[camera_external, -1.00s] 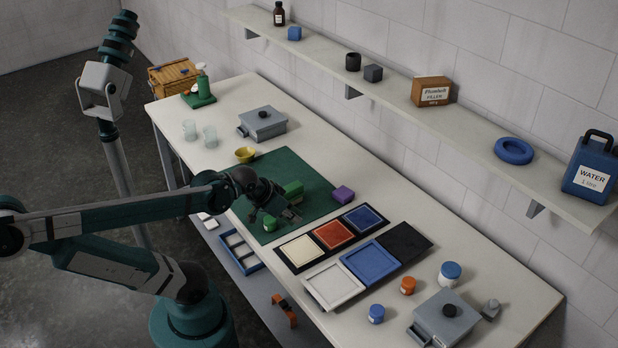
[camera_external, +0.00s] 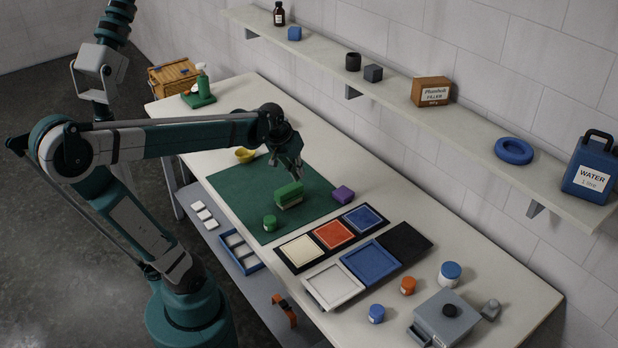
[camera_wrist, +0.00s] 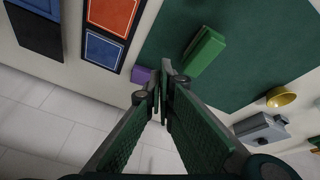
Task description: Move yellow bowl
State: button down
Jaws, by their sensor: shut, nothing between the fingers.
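The yellow bowl (camera_external: 246,155) sits upright at the far left edge of the green mat (camera_external: 235,185), partly beneath my forearm in the external view. In the wrist view the bowl (camera_wrist: 281,97) shows at the right, at the mat's edge. My gripper (camera_external: 299,174) is above the mat, to the right of the bowl and apart from it. Its fingers are shut with nothing between them, and the fingertips (camera_wrist: 162,82) also show in the wrist view.
Coloured trays (camera_external: 334,234) lie to the right. The wall shelf (camera_external: 460,115) runs behind the table. The mat's left part is clear.

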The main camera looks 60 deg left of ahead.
jog(key=w+a+r+n+g+p, duration=0.1)
jog(key=w+a+n+p, duration=0.15)
jog(key=a, duration=0.35)
jog(key=w+a+r+n+g+p, duration=0.1)
jog(key=w+a, duration=0.2)
jog(key=a, duration=0.2)
jog(key=n+g+h+p, duration=0.2)
jog(key=n+h+p, duration=0.1)
jog(key=n+p, duration=0.6)
send_over(246, 155)
jog(key=a+x, duration=0.2)
jog(key=x, duration=0.9)
jog(key=shift+s+a+f, duration=0.15)
jog(key=shift+s+a, duration=0.05)
jog(key=shift+d+p+x, duration=0.2)
jog(key=shift+p+x, duration=0.15)
jog(key=shift+x, duration=4.7)
jog(key=shift+s, duration=0.15)
